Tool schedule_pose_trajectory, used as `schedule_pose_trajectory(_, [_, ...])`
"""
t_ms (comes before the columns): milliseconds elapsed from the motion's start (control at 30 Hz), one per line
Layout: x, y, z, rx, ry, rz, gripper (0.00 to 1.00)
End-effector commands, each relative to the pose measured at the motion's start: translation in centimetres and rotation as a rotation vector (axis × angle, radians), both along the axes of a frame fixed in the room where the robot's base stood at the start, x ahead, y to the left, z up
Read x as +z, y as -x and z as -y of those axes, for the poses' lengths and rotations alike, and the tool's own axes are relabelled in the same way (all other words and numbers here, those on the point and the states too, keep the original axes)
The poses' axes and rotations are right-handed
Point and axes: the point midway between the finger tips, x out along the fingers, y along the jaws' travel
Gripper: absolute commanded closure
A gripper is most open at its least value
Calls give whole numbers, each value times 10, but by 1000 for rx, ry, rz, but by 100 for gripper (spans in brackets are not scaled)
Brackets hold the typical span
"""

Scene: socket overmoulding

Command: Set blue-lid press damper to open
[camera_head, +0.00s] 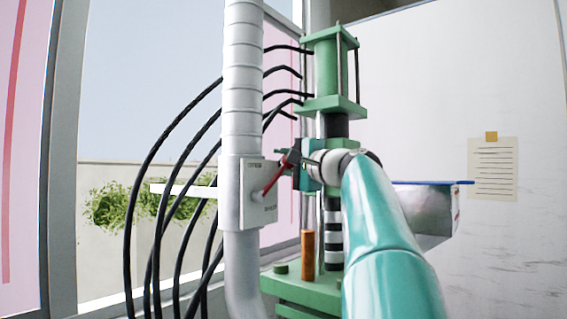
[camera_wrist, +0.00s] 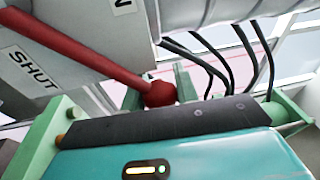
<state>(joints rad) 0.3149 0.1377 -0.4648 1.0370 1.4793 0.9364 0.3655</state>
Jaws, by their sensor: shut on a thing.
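The damper (camera_head: 259,190) is a grey box on the pale vertical duct beside the green press (camera_head: 331,75). Its red lever (camera_head: 274,180) slants up and right from the box. In the wrist view the lever (camera_wrist: 85,50) runs between the SHUT label (camera_wrist: 35,67) and a partly cut-off label ending in N (camera_wrist: 122,4), and ends in a red ball knob (camera_wrist: 160,93). My gripper (camera_head: 296,164) is at the lever's outer end, shut on the knob. Its fingers partly hide the knob.
A grey box with a blue lid (camera_head: 430,214) is right of my arm. Several black hoses (camera_head: 155,165) arc left of the duct (camera_head: 242,80) to the press. An orange cylinder (camera_head: 308,256) stands on the press base. A paper note (camera_head: 494,170) hangs on the wall.

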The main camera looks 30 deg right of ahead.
Motion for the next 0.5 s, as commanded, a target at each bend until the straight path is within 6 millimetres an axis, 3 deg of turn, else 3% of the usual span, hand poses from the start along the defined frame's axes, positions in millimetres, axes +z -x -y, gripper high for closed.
schedule_pose_trajectory(33, [1,0,0,-1,-1,2,66])
schedule_pose_trajectory(133, [1,0,0,-1,-1,2,48])
schedule_pose_trajectory(500, [0,5,1,-1,-2,1,48])
